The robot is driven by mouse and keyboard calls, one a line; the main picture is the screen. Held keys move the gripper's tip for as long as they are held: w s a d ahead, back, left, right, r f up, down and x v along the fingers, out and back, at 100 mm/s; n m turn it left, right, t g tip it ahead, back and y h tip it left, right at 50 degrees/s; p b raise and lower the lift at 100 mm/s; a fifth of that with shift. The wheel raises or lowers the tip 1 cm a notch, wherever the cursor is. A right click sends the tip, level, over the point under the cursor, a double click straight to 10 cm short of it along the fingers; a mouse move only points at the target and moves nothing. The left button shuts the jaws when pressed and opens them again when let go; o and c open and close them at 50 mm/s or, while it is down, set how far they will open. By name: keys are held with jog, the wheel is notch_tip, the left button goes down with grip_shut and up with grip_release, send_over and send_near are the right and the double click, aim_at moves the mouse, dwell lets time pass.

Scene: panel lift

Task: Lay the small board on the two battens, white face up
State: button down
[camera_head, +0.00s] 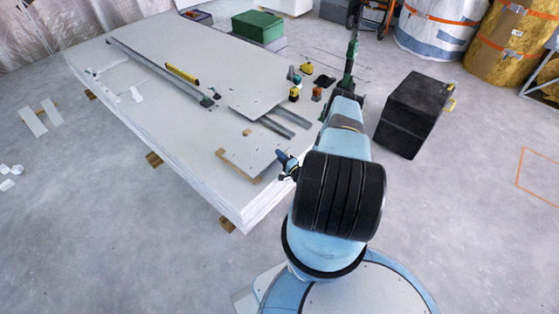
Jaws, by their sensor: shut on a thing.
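The small board (256,151) is a pale, nearly white piece at the near end of the large panel stack. Its pale face is up. One brown wooden batten (237,168) shows along its left and near side. A short brown end of the other batten (247,132) shows at its far side. The board looks to lie over or just above both; I cannot tell whether it touches them. My gripper (284,160) is at the board's right edge and shut on it. The fingertips are small and partly hidden by my arm.
The white panel stack (150,115) rests on wooden blocks. On it lie a larger grey board (257,92), metal profiles (285,123), a yellow level (182,73) and small tools. A black case (415,113) stands on the floor to the right. A green box (258,26) is behind.

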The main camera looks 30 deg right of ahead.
aim_at(280, 165)
jog(key=shift+f, duration=1.25)
jog(key=shift+s+f, duration=0.1)
jog(key=shift+f, duration=0.15)
jog(key=c, duration=1.1)
grip_release()
jog(key=shift+s+r, duration=0.2)
jog(key=shift+r, duration=0.05)
jog(key=s, duration=0.3)
jog(key=s+d, duration=0.1)
jog(key=s, duration=0.3)
jog(key=s+d, duration=0.1)
jog(key=s, duration=0.3)
jog(key=shift+s+f, duration=0.25)
jog(key=shift+f, duration=0.15)
